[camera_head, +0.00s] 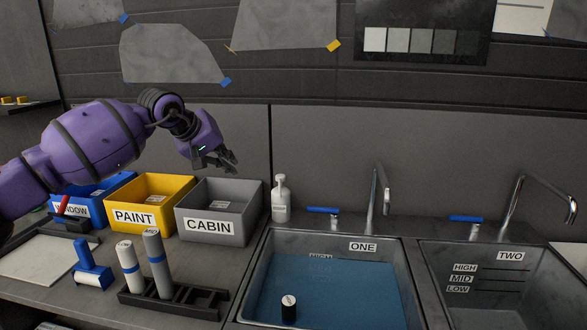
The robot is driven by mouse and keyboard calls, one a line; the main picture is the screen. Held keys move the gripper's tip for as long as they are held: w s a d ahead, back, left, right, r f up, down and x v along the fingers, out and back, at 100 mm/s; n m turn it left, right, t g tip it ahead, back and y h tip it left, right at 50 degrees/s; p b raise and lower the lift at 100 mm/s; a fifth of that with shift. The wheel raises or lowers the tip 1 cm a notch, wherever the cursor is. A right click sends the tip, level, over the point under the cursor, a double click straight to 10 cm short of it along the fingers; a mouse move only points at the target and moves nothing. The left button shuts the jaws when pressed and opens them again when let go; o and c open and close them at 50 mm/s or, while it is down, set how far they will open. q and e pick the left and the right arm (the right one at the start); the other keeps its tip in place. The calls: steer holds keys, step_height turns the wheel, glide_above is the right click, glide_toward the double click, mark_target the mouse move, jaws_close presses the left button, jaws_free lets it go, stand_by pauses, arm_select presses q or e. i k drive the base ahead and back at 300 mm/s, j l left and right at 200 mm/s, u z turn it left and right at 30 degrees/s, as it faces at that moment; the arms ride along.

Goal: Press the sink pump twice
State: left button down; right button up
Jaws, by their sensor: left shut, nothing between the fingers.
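The sink pump appears as a white pump bottle (281,199) standing on the counter behind the left corner of sink ONE, just right of the grey CABIN bin. Its pump head is on top and the bottle stands upright. My left gripper (232,168) is above the grey CABIN bin, left of the pump bottle and apart from it. Its fingers are shut and empty, pointing down to the right. My right gripper is not in view.
Faucets with blue handles stand behind. Blue, yellow (152,191) and grey (238,228) bins line the left. A black rack (190,301) holds rolls.

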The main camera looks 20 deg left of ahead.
mark_target(280, 178)
steer(key=i+l, duration=0.1)
steer(key=i, duration=0.75)
